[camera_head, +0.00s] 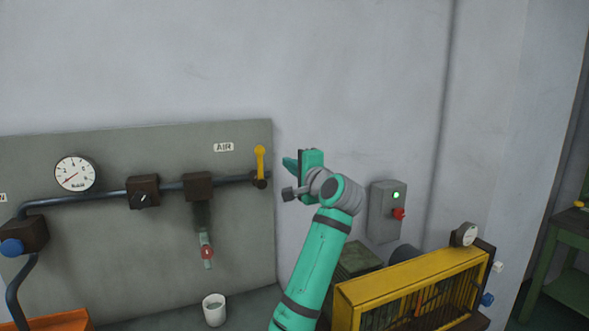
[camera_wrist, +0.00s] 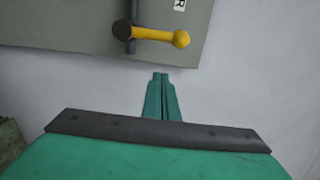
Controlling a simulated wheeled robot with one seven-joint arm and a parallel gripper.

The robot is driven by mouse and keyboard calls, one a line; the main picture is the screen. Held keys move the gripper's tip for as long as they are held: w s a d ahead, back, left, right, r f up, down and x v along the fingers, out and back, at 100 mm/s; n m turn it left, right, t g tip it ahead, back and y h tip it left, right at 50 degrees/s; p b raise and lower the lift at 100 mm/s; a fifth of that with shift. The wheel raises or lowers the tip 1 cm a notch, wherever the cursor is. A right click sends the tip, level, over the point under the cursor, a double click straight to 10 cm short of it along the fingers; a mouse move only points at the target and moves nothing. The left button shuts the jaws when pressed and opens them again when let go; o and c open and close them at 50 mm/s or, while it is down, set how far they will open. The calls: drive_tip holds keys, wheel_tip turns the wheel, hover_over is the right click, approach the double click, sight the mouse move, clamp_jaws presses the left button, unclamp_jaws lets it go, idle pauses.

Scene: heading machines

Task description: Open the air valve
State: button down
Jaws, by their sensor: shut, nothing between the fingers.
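The air valve's yellow lever (camera_head: 260,162) stands upright at the right end of the dark pipe, on a grey panel beside the AIR label (camera_head: 223,147). In the wrist view the yellow lever (camera_wrist: 160,36) lies across the top, with its dark pivot (camera_wrist: 122,30) at its left end. My gripper (camera_head: 288,164) is just right of the lever in the head view. In the wrist view my gripper's fingertips (camera_wrist: 160,75) are together and empty, below the lever in the picture, with a gap between them.
A pressure gauge (camera_head: 75,173), a dark regulator block (camera_head: 143,192) and a filter with a hanging bowl (camera_head: 206,248) sit along the pipe. A white cup (camera_head: 214,309) stands below. A control box (camera_head: 386,211) and a yellow guarded machine (camera_head: 410,287) are at right.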

sight(260, 167)
drive_tip(key=shift+w+a, duration=0.4)
drive_tip(key=shift+a, duration=0.45)
drive_tip(key=shift+w+a, duration=0.35)
drive_tip(key=shift+a, duration=0.5)
drive_tip(key=shift+w+a, duration=0.4)
drive_tip(key=shift+a, duration=0.45)
drive_tip(key=shift+a, duration=0.1)
